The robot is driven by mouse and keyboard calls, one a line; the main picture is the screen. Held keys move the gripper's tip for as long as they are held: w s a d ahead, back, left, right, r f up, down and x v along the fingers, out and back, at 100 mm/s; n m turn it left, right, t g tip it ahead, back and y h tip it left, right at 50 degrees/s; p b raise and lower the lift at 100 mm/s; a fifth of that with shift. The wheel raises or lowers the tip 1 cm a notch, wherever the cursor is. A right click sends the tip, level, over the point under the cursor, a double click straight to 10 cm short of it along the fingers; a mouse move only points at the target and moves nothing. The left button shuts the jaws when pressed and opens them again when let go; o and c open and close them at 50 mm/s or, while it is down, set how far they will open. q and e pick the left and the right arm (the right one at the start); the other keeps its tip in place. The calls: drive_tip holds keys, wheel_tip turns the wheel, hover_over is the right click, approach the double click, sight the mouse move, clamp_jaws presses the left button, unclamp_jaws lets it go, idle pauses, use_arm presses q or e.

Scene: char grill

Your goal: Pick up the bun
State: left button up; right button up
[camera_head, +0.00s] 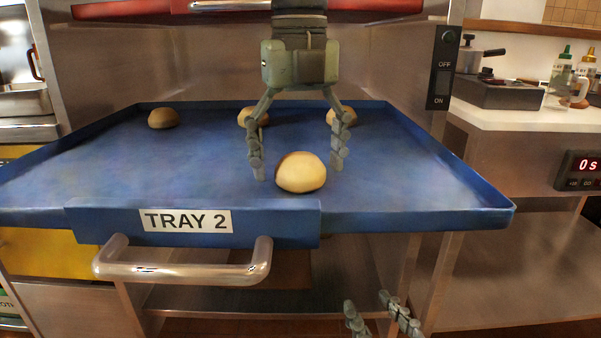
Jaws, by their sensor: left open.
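A round light-brown bun (301,173) sits near the front of the blue tray (400,218) labelled TRAY 2. Several more buns lie farther back: one at the back left (163,118), one at the back middle (252,116) and one at the back right (341,114), the last two partly hidden by fingers. My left gripper (298,166) points down over the tray. Its fingers are open and spread to either side of the front bun, with nothing held. My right gripper (383,318) shows only its fingertips at the bottom edge, below the tray, with a gap between them.
The tray has raised rims and a metal handle (183,272) at the front. A switch panel (443,68) marked OFF and ON is right of the tray. A counter (530,117) with a pan, bottles and a timer (580,170) is farther right. A red edge (120,9) crosses above.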

use_arm(q)
drive_tip(key=c, duration=1.2)
